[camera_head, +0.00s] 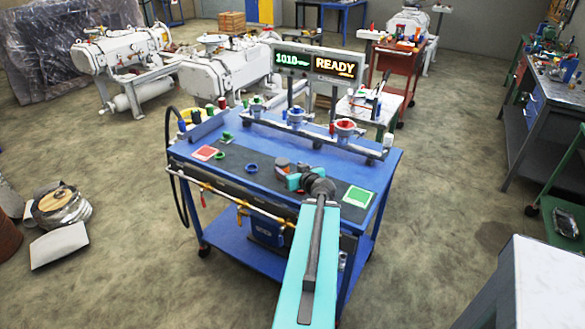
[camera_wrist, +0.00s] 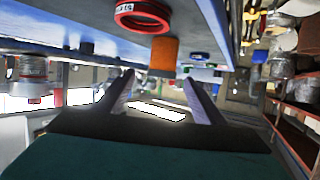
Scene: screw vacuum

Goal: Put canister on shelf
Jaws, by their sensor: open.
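Several small canisters with white, red, blue and green parts stand along the raised rail-like shelf (camera_head: 270,122) at the back of the blue bench; one white canister with a red top (camera_head: 345,129) is at its right. I cannot tell which canister is meant. My gripper (camera_head: 281,166) is low over the bench's dark middle strip. In the wrist view, which looks inverted, my gripper (camera_wrist: 158,78) has its fingers spread with nothing clearly held. An orange cylinder (camera_wrist: 163,52) shows just beyond and between the fingertips, near a red ring-shaped part (camera_wrist: 143,16). A red-and-white canister (camera_wrist: 33,70) is at far left.
The blue bench (camera_head: 385,165) carries a red pad (camera_head: 205,153), a green pad (camera_head: 357,197), a green ring (camera_head: 219,156) and a blue ring (camera_head: 252,169). A lit display (camera_head: 318,63) reading READY rises behind the shelf. Open floor (camera_head: 100,190) lies left of the bench.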

